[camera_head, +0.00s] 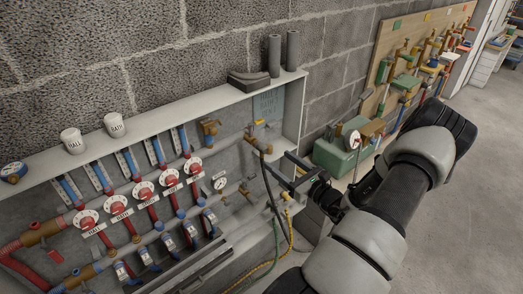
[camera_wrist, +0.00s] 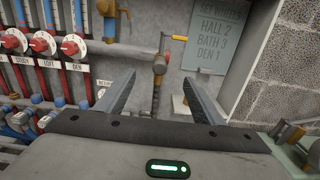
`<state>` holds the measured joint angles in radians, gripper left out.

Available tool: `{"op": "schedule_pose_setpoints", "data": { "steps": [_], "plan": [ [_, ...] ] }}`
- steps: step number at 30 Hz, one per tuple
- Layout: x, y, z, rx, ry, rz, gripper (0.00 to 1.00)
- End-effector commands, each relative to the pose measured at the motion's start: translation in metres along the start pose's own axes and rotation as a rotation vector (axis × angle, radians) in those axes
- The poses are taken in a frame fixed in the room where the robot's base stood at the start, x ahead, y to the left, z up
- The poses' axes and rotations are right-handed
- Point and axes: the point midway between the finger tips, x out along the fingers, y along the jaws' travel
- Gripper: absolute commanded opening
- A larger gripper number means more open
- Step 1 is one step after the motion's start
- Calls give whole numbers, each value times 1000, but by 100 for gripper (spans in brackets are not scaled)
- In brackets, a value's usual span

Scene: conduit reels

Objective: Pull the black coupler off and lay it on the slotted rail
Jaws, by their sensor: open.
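My gripper (camera_head: 281,168) is open at the right end of the wall cabinet. In the wrist view its two fingers (camera_wrist: 156,82) stand apart, one on each side of a brass valve (camera_wrist: 160,58) with a dark part, perhaps the black coupler (camera_wrist: 157,78), below it. The fingers do not visibly touch it. In the head view a black hose (camera_head: 268,186) hangs from below this brass valve (camera_head: 257,143); the coupler itself is too small to tell apart. A dark slotted strip, likely the slotted rail (camera_head: 196,268), runs along the cabinet's lower front.
Red dials (camera_head: 144,190) and blue-and-red pipes fill the cabinet left of my gripper. A pressure gauge (camera_head: 219,183) sits near the valve. A label plate (camera_wrist: 215,35) is behind it. The cabinet's side wall (camera_head: 294,105) and a green box (camera_head: 334,158) stand to the right.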

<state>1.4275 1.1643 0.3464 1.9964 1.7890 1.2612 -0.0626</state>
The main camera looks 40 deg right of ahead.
Motion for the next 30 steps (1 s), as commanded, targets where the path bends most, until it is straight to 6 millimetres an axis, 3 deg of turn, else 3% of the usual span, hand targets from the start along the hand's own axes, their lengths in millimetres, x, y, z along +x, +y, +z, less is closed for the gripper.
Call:
{"op": "schedule_pose_setpoints", "data": {
  "steps": [8, 21, 30],
  "plan": [
    [11, 0, -1, -2, 1, 2, 62],
    [71, 1, 0, -3, 0, 3, 62],
    [90, 0, 0, -2, 1, 2, 62]
  ]
}}
